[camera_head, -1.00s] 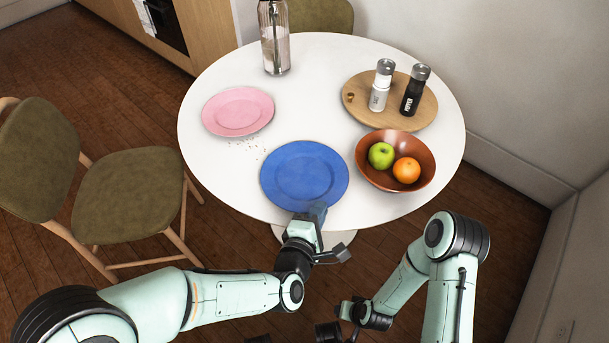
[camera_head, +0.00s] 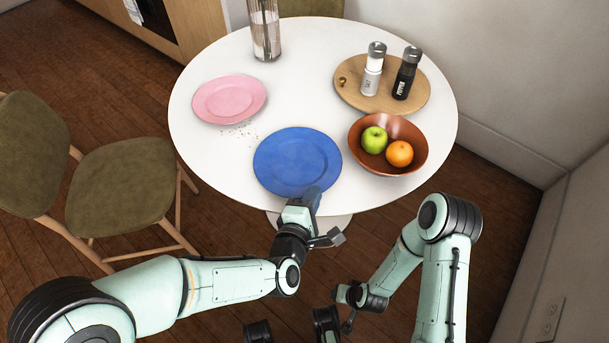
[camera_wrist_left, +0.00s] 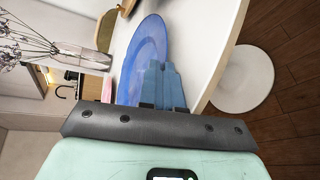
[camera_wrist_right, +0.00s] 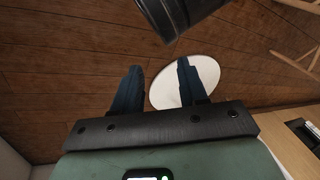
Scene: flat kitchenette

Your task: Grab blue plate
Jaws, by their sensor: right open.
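The blue plate (camera_head: 297,160) lies at the front edge of the round white table. It also shows in the left wrist view (camera_wrist_left: 147,45), seen at a slant. My left gripper (camera_head: 313,195) is at the plate's near rim. In the left wrist view its blue-grey fingers (camera_wrist_left: 163,85) are close together and overlap the rim, seemingly pinching it. They hide that bit of rim. The plate looks flat on the table. My right gripper (camera_wrist_right: 158,88) is open and empty, low over the floor away from the table.
On the white table (camera_head: 215,150) are a pink plate (camera_head: 229,100), a brown bowl (camera_head: 415,160) with a green apple and an orange, a wooden board (camera_head: 410,108) with two shakers, and a glass vase (camera_head: 265,35). A green chair (camera_head: 115,185) stands at the left.

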